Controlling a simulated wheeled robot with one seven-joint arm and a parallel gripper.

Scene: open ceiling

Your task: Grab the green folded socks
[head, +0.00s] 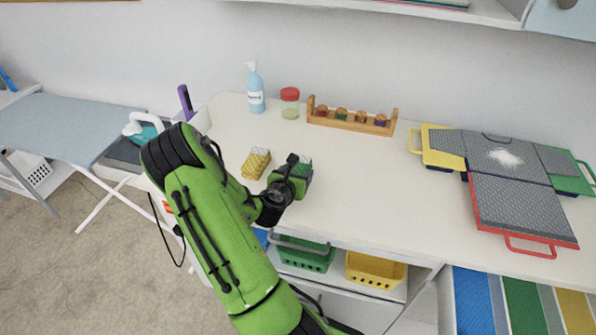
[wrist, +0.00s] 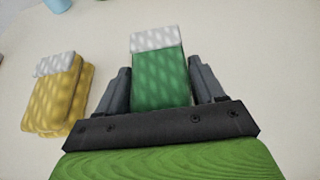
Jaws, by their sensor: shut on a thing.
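The green folded socks (wrist: 160,78) are a green patterned bundle with a white-grey cuff, between the two dark fingers of my gripper (wrist: 160,88) in the wrist view. My gripper is shut on them. In the head view, the green socks (head: 305,166) show partly beyond my gripper (head: 299,172), over the white counter. The rest of them is hidden by my gripper and arm. I cannot tell whether they touch the counter.
Yellow folded socks (head: 256,163) lie just left of my gripper; they also show in the wrist view (wrist: 60,98). A wooden rack (head: 352,121), a red-lidded jar (head: 290,103) and a blue bottle (head: 256,90) stand behind. Coloured flat cases (head: 510,185) lie at right. The counter's middle is clear.

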